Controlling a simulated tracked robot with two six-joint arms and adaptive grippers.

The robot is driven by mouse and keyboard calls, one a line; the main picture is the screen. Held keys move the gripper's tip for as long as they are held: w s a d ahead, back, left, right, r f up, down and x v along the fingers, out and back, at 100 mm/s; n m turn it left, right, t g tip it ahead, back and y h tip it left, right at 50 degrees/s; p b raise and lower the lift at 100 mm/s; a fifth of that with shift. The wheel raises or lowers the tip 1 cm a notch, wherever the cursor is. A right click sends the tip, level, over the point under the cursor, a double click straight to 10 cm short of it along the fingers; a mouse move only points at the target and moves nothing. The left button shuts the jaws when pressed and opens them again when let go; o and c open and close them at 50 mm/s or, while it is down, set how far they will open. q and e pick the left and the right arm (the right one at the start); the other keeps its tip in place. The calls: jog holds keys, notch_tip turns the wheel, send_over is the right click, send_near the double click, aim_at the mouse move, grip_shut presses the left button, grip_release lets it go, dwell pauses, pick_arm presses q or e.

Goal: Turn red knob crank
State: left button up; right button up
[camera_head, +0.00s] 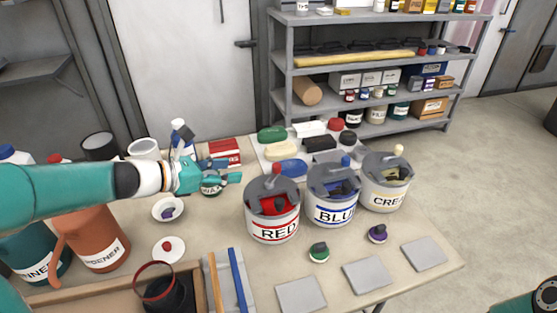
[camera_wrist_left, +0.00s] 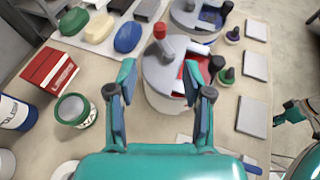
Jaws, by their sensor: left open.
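The red knob (camera_head: 277,168) stands on a grey crank lid over the can labelled RED (camera_head: 273,227). In the left wrist view the red knob (camera_wrist_left: 159,30) rises from the grey lid (camera_wrist_left: 160,75), beyond my fingertips. The lid's opening shows red inside. My left gripper (camera_head: 232,171) is open and empty, left of the RED can and apart from the knob. In the left wrist view my left gripper's fingers (camera_wrist_left: 158,75) are spread, with the lid between them in the picture. My right gripper (camera_wrist_left: 291,112) shows small at the right edge; its jaw opening is unclear.
The BLUE can (camera_head: 333,207) and CREAM can (camera_head: 386,190) stand right of the RED can. A wooden tray (camera_head: 110,301) and orange jug (camera_head: 98,240) are at the front left. Pale square tiles (camera_head: 301,295) lie along the front.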

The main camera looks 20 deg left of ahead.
aim_at(275, 164)
pick_arm(q)
jog(key=x, duration=1.5)
jog(key=shift+w+d+f, duration=0.15)
jog(key=shift+w+d, duration=0.05)
jog(key=shift+w, duration=0.05)
grip_shut()
jog(key=shift+a, duration=0.3)
jog(key=shift+d, duration=0.3)
